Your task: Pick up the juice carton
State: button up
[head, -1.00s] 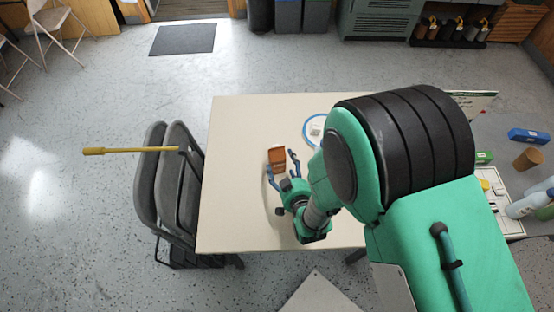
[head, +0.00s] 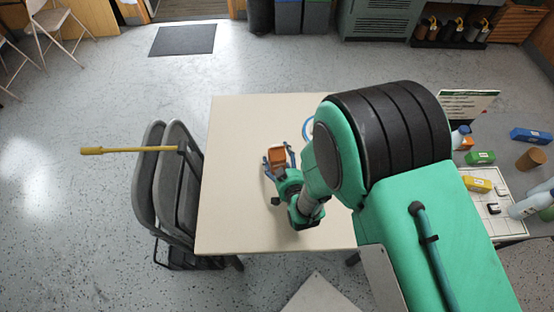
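An orange-brown carton (head: 277,157), which looks like the juice carton, stands on the cream table (head: 230,215) in the head view. My gripper (head: 278,156) reaches it from the near side. Its two blue fingers are spread, one on the left and one on the right of the carton, with the carton between them. Whether the fingers touch the carton is too small to tell. Part of the table's right side is hidden behind my arm.
A blue-rimmed plate (head: 307,128) is mostly hidden by my arm. Grey folding chairs (head: 168,190) with a yellow-handled tool (head: 125,150) stand at the table's left. The table's left part is clear.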

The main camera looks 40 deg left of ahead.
aim_at(282, 158)
jog(key=c, duration=1.7)
jog(key=shift+c, duration=0.2)
jog(key=shift+r, duration=0.2)
jog(key=shift+r, duration=0.5)
jog(key=shift+s+d+r+p, duration=0.15)
jog(key=shift+r+p, duration=0.2)
jog(key=shift+r, duration=0.25)
jog(key=shift+s+d+r+p, duration=0.15)
jog(key=shift+r+p, duration=0.2)
jog(key=shift+r, duration=0.25)
jog(key=s+d+p, duration=0.1)
jog(key=s+d, duration=0.3)
jog(key=d, duration=0.2)
jog(key=s+d+r+p, duration=0.1)
jog(key=s+d, duration=0.3)
jog(key=d, duration=0.2)
jog(key=shift+s+d+r, duration=0.15)
jog(key=shift+d, duration=0.15)
